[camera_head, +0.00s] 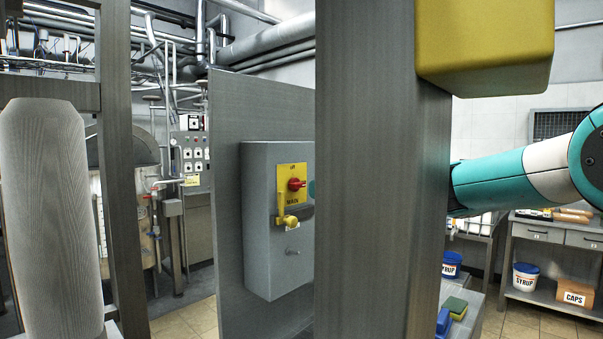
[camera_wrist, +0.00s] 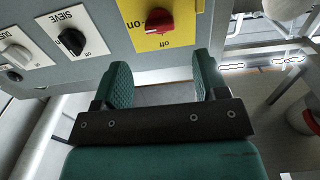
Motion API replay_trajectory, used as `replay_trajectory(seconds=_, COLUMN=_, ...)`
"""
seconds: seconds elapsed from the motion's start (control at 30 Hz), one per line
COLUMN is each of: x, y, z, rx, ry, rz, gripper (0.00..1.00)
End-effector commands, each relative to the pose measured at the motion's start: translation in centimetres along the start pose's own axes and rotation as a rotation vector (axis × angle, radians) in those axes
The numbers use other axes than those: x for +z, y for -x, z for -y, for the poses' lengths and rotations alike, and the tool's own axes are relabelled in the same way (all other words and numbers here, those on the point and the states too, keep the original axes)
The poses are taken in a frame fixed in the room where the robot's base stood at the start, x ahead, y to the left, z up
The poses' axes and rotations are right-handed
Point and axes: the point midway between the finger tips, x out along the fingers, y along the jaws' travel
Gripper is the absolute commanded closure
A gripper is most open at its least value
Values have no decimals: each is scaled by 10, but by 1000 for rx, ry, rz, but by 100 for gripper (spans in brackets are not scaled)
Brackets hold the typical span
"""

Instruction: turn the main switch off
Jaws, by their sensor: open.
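The main switch is a red knob (camera_head: 296,184) on a yellow plate marked MAIN, on a grey box (camera_head: 270,220). The knob's grip lies roughly sideways, towards "on". My gripper (camera_wrist: 161,82) is open and empty, its fingertips short of the knob. In the head view my gripper is mostly hidden behind a grey upright.
In the wrist view a black SIEVE knob (camera_wrist: 72,42) and another knob (camera_wrist: 18,55) sit left of the red one. The wide grey upright (camera_head: 375,180) blocks much of the head view.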

Motion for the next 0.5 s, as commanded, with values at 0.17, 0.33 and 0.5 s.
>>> replay_trajectory(seconds=0.17, x=-4, y=-41, z=0, rx=-2, ry=-1, rz=2, gripper=34)
replay_trajectory(seconds=0.33, x=-3, y=-67, z=0, rx=-2, ry=-1, rz=2, gripper=34)
replay_trajectory(seconds=0.5, x=0, y=-79, z=0, rx=-1, ry=-2, rz=2, gripper=34)
